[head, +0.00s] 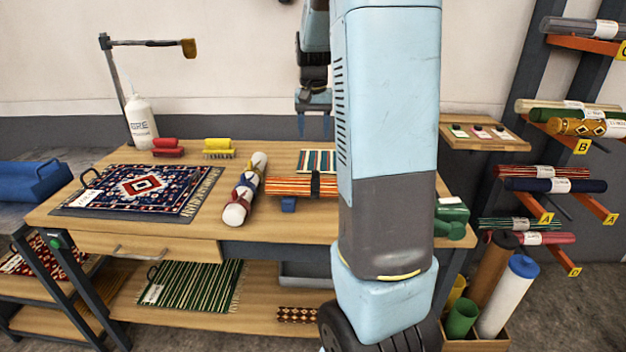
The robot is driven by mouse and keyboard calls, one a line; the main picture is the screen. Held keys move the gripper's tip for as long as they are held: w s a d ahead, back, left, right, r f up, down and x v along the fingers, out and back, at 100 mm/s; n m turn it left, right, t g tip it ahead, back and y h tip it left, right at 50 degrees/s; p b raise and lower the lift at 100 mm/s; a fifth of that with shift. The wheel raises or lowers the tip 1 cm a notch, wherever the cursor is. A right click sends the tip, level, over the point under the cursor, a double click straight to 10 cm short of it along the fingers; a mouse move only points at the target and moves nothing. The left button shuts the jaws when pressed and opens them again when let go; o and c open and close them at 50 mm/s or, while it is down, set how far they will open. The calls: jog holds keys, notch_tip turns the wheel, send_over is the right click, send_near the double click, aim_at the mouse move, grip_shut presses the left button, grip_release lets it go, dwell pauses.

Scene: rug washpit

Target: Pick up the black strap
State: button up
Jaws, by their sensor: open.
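A black strap (315,184) shows as a dark band around the orange striped rolled rug (285,186) on the wooden workbench (225,218). The roll's right end is hidden behind my arm. My gripper (314,108) hangs above the back of the bench, in front of the wall, with its fingers pointing down. It is open with nothing between its fingers, and it is apart from the strap. My upper arm covers the right part of the bench.
A white roll with coloured bands (245,190) lies left of the striped roll. A flat patterned rug (140,189), red brush (168,147), yellow brush (218,148) and white bottle (140,122) are on the bench. A rack of rolls (555,185) stands right.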

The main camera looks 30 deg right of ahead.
aim_at(315, 171)
jog(key=f, duration=1.3)
jog(key=shift+s+d+f, duration=0.1)
jog(key=shift+d+f, duration=0.1)
jog(key=shift+f, duration=0.2)
grip_shut()
dwell(0.3)
